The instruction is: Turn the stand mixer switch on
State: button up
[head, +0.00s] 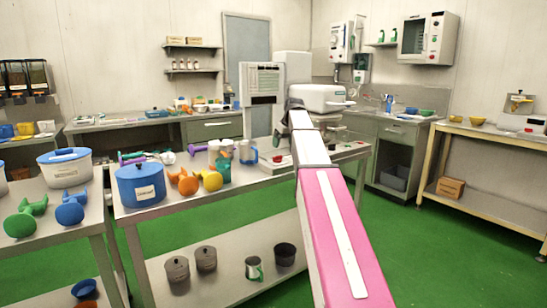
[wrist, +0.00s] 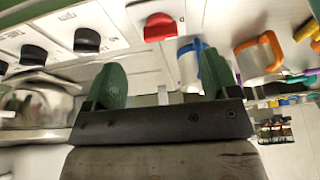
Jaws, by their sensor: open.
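The white stand mixer (head: 322,97) stands toward the far end of the steel table in the head view, partly covered by my arm. In the wrist view a white panel carries a red knob (wrist: 160,27) and black knobs (wrist: 87,39); I cannot tell for sure which is the mixer switch. My gripper (wrist: 162,76) is open and empty, its two green fingers apart below the red knob in the picture and not visibly touching it. A shiny metal bowl (wrist: 34,104) shows at left. In the head view my gripper cannot be made out.
The steel table (head: 255,184) holds a blue pot (head: 140,185), orange and yellow kettlebell-like items and several cups near the mixer. A blue-handled cup (wrist: 189,66) and an orange-handled container (wrist: 258,57) show right of the knob in the wrist view. Green floor lies open to the right.

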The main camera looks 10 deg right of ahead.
aim_at(278, 156)
jog(key=x, duration=0.3)
jog(key=w+x, duration=0.1)
jog(key=x, duration=0.5)
jog(key=shift+w+a+r, duration=0.15)
jog(key=shift+w+r, duration=0.05)
jog(key=shift+w, duration=0.05)
jog(key=shift+c, duration=0.3)
jog(key=c, duration=0.9)
